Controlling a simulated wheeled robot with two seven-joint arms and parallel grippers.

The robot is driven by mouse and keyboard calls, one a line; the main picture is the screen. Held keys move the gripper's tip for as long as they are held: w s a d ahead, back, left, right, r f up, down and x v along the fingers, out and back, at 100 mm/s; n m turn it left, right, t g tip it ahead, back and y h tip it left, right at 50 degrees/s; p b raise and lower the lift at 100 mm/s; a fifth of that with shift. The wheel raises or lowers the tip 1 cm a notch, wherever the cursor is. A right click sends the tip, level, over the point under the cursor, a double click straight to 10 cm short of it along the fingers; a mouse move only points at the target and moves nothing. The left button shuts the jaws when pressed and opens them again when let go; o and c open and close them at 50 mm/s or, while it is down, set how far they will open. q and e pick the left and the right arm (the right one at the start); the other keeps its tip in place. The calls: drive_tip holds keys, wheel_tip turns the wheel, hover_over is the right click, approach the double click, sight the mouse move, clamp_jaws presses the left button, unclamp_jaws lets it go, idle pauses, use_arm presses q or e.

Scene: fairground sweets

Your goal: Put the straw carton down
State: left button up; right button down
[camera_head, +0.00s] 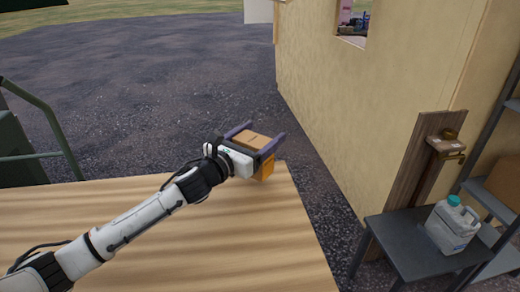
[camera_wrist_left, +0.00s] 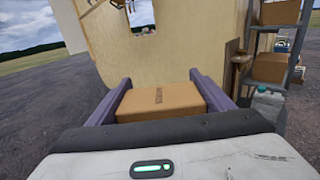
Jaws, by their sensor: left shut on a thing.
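The straw carton (camera_head: 262,166) is a small brown cardboard box near the far right corner of the wooden table (camera_head: 250,225). My left gripper (camera_head: 258,134) is shut on it, with one purple finger on each side. My right gripper is in neither view.
A yellow wall (camera_head: 350,100) with a window opening stands beyond the table's right side. A dark grey stool (camera_head: 395,238) holds a white jug (camera_head: 450,228). A shelf (camera_head: 500,265) with a box stands at the far right. The table's near right part is clear.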

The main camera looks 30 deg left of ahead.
use_arm(q)
drive_tip(key=shift+f, duration=1.55)
drive_tip(key=shift+f+b, duration=0.1)
drive_tip(key=shift+b, duration=0.2)
drive_tip(key=shift+f, duration=0.15)
drive_tip(key=o, duration=1.3)
drive_tip(key=s+a, duration=0.1)
drive_tip(key=s, duration=1.1)
drive_tip(key=shift+a+r+b, duration=0.2)
drive_tip(key=shift+a+b, duration=0.15)
drive_tip(key=shift+b, duration=0.05)
